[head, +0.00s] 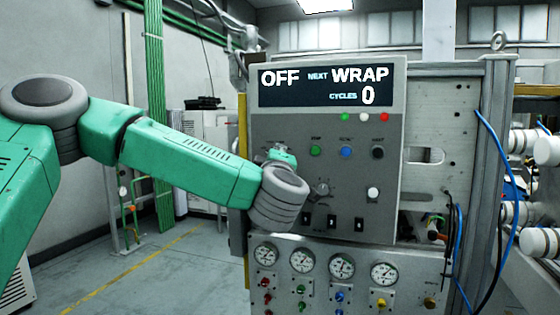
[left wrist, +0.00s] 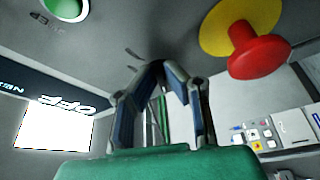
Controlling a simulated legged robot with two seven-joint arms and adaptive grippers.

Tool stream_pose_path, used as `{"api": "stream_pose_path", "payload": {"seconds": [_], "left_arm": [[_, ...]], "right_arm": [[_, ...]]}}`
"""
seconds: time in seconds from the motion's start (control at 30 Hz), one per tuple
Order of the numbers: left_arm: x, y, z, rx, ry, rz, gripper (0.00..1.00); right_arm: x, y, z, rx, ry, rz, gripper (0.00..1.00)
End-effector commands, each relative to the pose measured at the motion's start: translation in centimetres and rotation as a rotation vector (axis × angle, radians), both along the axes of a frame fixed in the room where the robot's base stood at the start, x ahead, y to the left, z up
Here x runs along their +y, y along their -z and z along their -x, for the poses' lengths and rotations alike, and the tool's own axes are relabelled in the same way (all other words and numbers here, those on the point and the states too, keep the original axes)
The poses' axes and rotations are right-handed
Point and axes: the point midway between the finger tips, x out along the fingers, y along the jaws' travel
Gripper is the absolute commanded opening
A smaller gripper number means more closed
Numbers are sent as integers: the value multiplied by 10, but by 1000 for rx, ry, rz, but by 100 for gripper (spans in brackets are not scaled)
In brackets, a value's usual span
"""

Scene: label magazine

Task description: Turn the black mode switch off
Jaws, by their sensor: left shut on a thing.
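The grey control panel (head: 345,225) stands ahead, and its display (head: 326,85) reads OFF, NEXT WRAP, CYCLES 0. My left arm reaches in from the left to the panel's left side in the head view, where my wrist hides the fingertips. In the left wrist view my left gripper (left wrist: 160,76) has its two fingers drawn together at the panel face. They are shut on a small dark part, which looks like the black mode switch; it is mostly hidden between the fingertips, and its angle cannot be told. My right gripper is in neither view.
A red mushroom button (left wrist: 262,55) on a yellow plate juts out close to the fingers. A green button (head: 316,138), a blue button (head: 346,152) and a grey knob (head: 320,189) lie to the right of my gripper. Several gauges (head: 302,260) sit below.

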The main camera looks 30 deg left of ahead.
Motion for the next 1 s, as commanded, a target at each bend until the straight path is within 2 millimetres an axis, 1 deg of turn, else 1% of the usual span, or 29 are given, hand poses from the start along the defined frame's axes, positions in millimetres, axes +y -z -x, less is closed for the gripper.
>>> {"api": "stream_pose_path", "payload": {"seconds": [0.03, 0.33, 0.37, 0.4, 0.67, 0.77, 0.87, 1.0], "left_arm": [[5, -8, 1, -18, -16, 4, 0], [6, -7, 1, -17, -16, 4, 0], [6, -7, 1, -18, -17, 4, 18], [6, -7, 1, -18, -17, 4, 28], [2, -2, -2, -7, -10, 1, 28], [-1, -1, 0, -4, -8, 0, 28], [-9, 0, 8, -4, -6, -2, 28], [-24, 4, 31, -4, -3, -4, 28]], "right_arm": [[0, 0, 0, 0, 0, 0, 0], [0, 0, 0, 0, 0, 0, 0], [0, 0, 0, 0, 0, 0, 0], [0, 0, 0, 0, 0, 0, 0], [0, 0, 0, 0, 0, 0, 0], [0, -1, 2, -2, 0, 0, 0], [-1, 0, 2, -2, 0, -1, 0], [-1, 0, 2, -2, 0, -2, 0]]}}
